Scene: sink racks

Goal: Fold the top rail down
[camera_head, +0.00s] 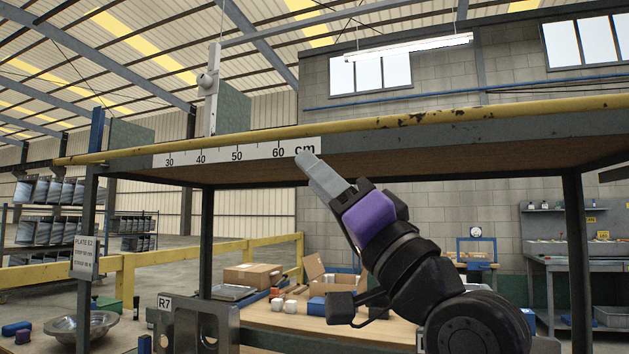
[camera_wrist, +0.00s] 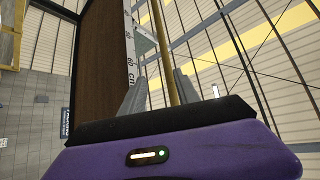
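The top rail is a long yellow bar with chipped paint (camera_head: 420,120) along the upper front edge of the high shelf. My gripper (camera_head: 305,160) is raised from below, its grey fingertips in front of the "cm" end of the ruler strip (camera_head: 235,152), just under the rail. In the wrist view the fingers (camera_wrist: 160,90) are apart and empty. The rail (camera_wrist: 161,50) shows in the gap between them. I cannot tell whether it is inside the grip or beyond the tips.
The shelf's brown underside (camera_wrist: 98,65) is close beside the left finger. A pale upright bracket with a knob (camera_head: 210,88) stands above the shelf. Dark posts (camera_head: 577,250) hold the shelf. Below are a worktop with boxes (camera_head: 253,275) and a metal bowl (camera_head: 80,325).

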